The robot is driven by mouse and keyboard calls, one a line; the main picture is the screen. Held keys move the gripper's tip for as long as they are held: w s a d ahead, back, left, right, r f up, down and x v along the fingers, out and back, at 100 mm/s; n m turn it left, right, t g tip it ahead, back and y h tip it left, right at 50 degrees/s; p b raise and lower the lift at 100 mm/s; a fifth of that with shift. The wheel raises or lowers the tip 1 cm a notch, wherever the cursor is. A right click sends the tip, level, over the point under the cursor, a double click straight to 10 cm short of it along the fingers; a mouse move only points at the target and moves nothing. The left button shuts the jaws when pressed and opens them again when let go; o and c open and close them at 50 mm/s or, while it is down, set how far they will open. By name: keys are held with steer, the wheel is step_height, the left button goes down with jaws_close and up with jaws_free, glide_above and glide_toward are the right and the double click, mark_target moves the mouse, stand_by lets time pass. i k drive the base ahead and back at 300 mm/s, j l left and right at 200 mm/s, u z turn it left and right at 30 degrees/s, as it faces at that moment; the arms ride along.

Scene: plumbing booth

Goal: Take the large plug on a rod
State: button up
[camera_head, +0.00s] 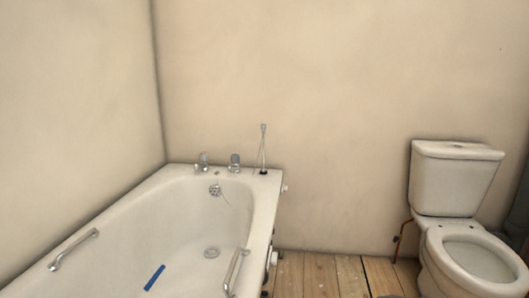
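The large plug on a rod (263,150) appears to be the thin upright piece at the far right corner of the bathtub rim. It has a dark base (263,172) on the rim and a small knob at the top of a slim light rod. The white bathtub (130,209) stands along the left wall. My gripper is not in view.
Two taps (203,162) (235,163) stand on the tub's far rim, left of the rod. Grab handles (73,250) (235,272) sit on both tub sides. A blue strip (154,278) lies inside. A toilet (455,215) stands at right, with wooden floor (325,272) between.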

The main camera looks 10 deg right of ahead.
mark_target(263, 127)
steer(key=l, duration=0.3)
steer(key=i+l+u, duration=0.1)
steer(key=l, duration=0.25)
steer(key=i+l+u, duration=0.15)
steer(key=i+l, duration=0.15)
steer(key=i+l+u, duration=0.35)
steer(key=i+l, duration=0.15)
steer(key=l, duration=0.25)
steer(key=i+l+u, duration=0.2)
steer(key=l, duration=0.2)
